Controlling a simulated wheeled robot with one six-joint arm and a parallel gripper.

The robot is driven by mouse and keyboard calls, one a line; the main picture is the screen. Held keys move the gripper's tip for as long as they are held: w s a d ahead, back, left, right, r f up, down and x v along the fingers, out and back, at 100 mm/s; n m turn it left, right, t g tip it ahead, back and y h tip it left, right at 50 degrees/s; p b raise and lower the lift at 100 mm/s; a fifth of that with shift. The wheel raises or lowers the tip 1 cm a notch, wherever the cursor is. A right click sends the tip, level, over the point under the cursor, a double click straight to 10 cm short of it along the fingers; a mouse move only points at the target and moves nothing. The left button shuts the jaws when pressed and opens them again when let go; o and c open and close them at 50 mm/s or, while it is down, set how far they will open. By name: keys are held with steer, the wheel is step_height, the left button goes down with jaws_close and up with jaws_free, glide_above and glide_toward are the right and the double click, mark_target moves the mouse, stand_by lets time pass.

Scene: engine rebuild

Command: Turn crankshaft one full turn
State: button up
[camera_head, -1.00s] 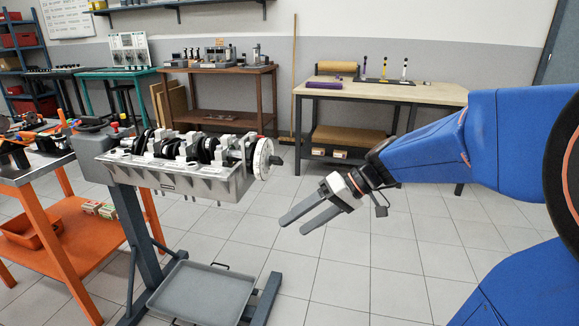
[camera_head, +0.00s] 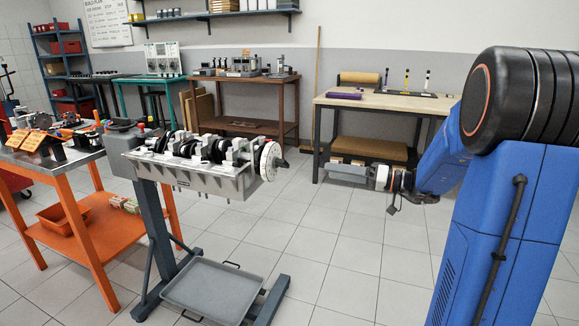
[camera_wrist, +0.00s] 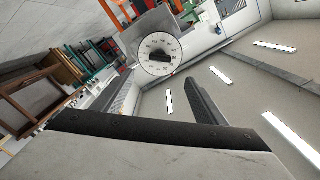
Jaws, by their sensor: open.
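The crankshaft (camera_head: 205,146) lies in the upturned grey engine block (camera_head: 205,180) on a stand. At its right end is a white round disc (camera_head: 267,161) with a dark knob sticking out towards my gripper. The disc faces the wrist camera (camera_wrist: 149,46), with marks around its face and the dark knob (camera_wrist: 160,56) in front. My gripper (camera_head: 335,171) is level, pointing left at the disc, with a clear gap between them. It is open and empty.
A grey drip tray (camera_head: 212,289) sits low on the stand's base. An orange bench (camera_head: 75,215) with parts stands left. A wood-topped workbench (camera_head: 390,103) is behind my gripper. The tiled floor right of the stand is clear.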

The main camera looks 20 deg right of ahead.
mark_target(287, 164)
steer(key=x, duration=1.6)
steer(key=shift+f, duration=0.1)
steer(key=c, duration=1.1)
steer(key=shift+o, duration=0.2)
steer(key=shift+m, duration=0.3)
